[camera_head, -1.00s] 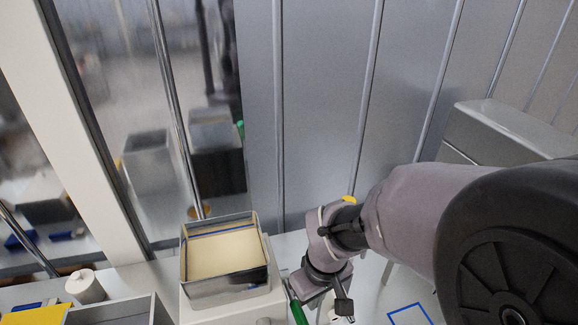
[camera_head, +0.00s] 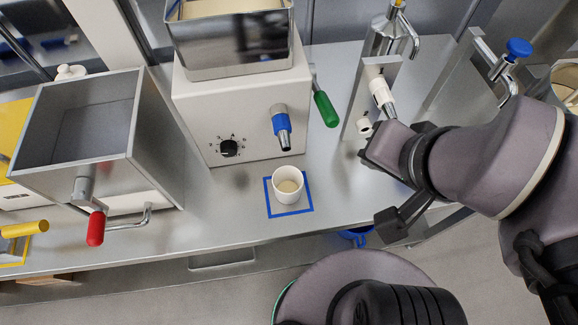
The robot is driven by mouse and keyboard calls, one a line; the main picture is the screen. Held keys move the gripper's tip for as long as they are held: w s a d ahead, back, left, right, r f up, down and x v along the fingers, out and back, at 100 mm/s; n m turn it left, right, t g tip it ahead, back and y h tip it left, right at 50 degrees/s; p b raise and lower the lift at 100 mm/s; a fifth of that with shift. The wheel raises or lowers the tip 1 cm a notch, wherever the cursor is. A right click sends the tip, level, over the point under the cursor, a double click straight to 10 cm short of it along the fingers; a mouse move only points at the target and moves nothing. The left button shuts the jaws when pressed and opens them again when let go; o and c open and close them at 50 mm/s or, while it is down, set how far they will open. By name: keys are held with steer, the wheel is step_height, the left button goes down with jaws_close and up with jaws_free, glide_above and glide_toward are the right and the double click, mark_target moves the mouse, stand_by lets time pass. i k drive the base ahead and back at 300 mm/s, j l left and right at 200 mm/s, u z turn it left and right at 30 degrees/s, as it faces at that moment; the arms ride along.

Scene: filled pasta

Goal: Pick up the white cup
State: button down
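The white cup (camera_head: 288,198) stands upright on the metal bench, inside a blue square outline (camera_head: 305,207). Pale beige contents show inside it. It stands in front of a white machine, just below and apart from its blue-collared nozzle (camera_head: 282,128). My gripper (camera_head: 378,185) is to the right of the cup, with a clear gap between them. The wrist and dark gripper parts overlap, so the fingers' opening is not clear. No held object shows.
The white machine (camera_head: 238,135) has a metal hopper (camera_head: 230,45) and green-handled lever (camera_head: 325,108). A grey open bin with a red handle (camera_head: 96,228) stands left. A metal dispenser (camera_head: 362,95) stands beside my gripper. Bare bench (camera_head: 225,215) lies left of the cup.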

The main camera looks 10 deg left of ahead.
mark_target(287, 181)
steer(key=k+j+z, duration=0.15)
steer(key=j, duration=0.25)
steer(key=k+j+z, duration=0.2)
steer(key=j, duration=0.2)
steer(key=k+j+z, duration=0.15)
steer(key=j, duration=0.25)
steer(key=k+j+z, duration=0.15)
steer(key=j, duration=0.2)
